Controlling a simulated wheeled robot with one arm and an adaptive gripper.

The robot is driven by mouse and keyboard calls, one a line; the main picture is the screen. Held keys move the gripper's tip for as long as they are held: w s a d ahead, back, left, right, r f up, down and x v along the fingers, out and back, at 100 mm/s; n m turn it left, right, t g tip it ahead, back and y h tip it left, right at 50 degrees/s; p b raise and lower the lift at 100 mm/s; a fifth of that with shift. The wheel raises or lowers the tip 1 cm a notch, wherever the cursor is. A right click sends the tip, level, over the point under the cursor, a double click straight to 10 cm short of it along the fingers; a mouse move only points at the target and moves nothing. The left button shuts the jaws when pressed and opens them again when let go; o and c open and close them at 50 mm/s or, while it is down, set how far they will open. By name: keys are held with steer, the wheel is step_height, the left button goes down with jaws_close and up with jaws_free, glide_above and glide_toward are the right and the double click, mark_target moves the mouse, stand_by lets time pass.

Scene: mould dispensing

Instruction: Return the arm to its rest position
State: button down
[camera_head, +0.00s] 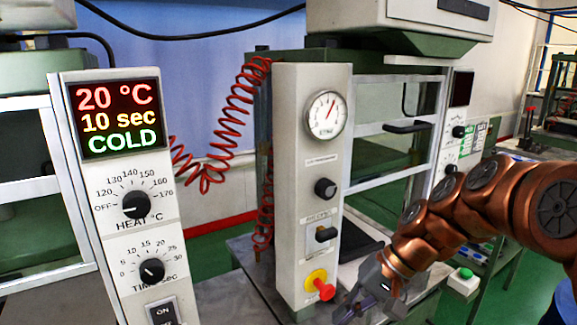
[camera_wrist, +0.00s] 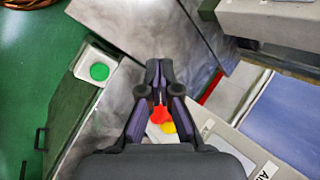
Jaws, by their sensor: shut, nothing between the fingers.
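My copper-coloured arm (camera_head: 450,212) reaches in from the right in the head view, bent and pointing down to the left. My gripper (camera_head: 352,312) is at its lower end, near the bottom edge, to the right of the red knob. In the wrist view my gripper (camera_wrist: 159,66) has its dark fingertips together, with nothing held between them. The red knob (camera_head: 325,291) on its yellow base (camera_head: 316,278) is on the front of the grey gauge panel. In the wrist view the red knob (camera_wrist: 160,114) shows between the finger linkages, beyond them.
The gauge panel (camera_head: 300,180) stands in the middle. A control box (camera_head: 125,235) with a display reading 20 °C, 10 sec, COLD is at the left. A green button box (camera_head: 464,281) is right of my gripper. A red coiled hose (camera_head: 232,110) hangs behind the panel.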

steer(key=s+d+f+h, duration=0.2)
steer(key=s, duration=0.5)
steer(key=s+d+f+n+g+h+p, duration=0.1)
steer(key=s+d+f+h, duration=0.1)
steer(key=s, duration=0.5)
steer(key=s+d+f+n+h, duration=0.1)
steer(key=s+d+f+h, duration=0.1)
steer(key=s, duration=0.6)
steer(key=shift+d+g+h, duration=0.3)
steer(key=shift+d+h, duration=0.3)
steer(key=shift+d, duration=0.4)
